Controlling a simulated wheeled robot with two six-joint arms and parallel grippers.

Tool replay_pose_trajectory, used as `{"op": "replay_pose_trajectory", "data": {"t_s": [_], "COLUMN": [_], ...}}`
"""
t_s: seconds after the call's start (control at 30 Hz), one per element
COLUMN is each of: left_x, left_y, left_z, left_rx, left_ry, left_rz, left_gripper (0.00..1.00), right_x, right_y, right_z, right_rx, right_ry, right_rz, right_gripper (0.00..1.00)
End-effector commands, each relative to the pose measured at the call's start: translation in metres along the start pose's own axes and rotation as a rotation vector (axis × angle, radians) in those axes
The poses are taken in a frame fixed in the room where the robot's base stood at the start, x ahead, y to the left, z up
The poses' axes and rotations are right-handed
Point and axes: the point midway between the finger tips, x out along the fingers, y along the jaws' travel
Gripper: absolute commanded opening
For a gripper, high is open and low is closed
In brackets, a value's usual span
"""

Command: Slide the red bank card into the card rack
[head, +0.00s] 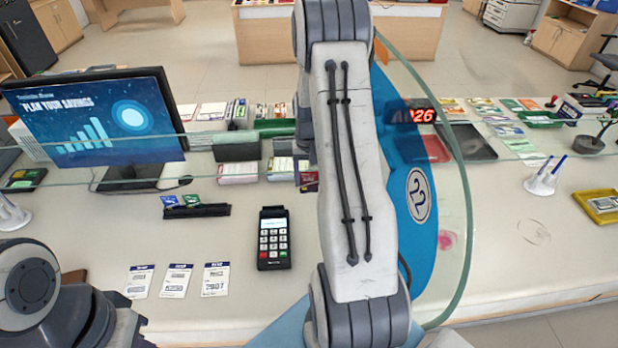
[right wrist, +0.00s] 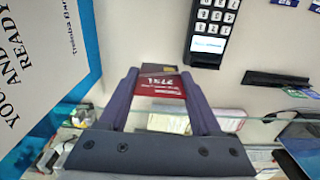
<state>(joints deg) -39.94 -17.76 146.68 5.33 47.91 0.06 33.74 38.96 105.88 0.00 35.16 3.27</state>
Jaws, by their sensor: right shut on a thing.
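The red bank card (right wrist: 165,88) is between the fingers of my right gripper (right wrist: 160,74), which is shut on it in the right wrist view. In the head view my right arm hides most of that gripper. The card rack (head: 205,211) is a low black bar on the counter, left of the card terminal, with a blue and a green card at its back left. It also shows in the right wrist view (right wrist: 275,79), to the right of the held card and apart from it. My left gripper is out of view.
A card terminal (head: 273,238) stands right of the rack, with several paper slips (head: 175,281) in front. A monitor (head: 95,120) stands behind left.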

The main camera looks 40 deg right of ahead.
Motion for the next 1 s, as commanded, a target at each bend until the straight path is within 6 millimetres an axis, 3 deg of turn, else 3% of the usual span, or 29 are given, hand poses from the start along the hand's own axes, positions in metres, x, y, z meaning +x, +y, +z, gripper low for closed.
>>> {"op": "replay_pose_trajectory", "data": {"t_s": [0.6,1.0], "left_x": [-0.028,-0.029], "left_y": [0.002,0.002], "left_z": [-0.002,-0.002], "left_rx": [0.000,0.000], "left_ry": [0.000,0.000], "left_rz": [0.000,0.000], "left_gripper": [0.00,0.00], "right_x": [-0.034,-0.035], "right_y": [0.000,-0.001], "right_z": [0.000,0.001], "right_rx": [0.000,-0.003], "right_ry": [0.000,0.000], "right_rz": [0.000,0.000], "right_gripper": [0.15,0.15]}}
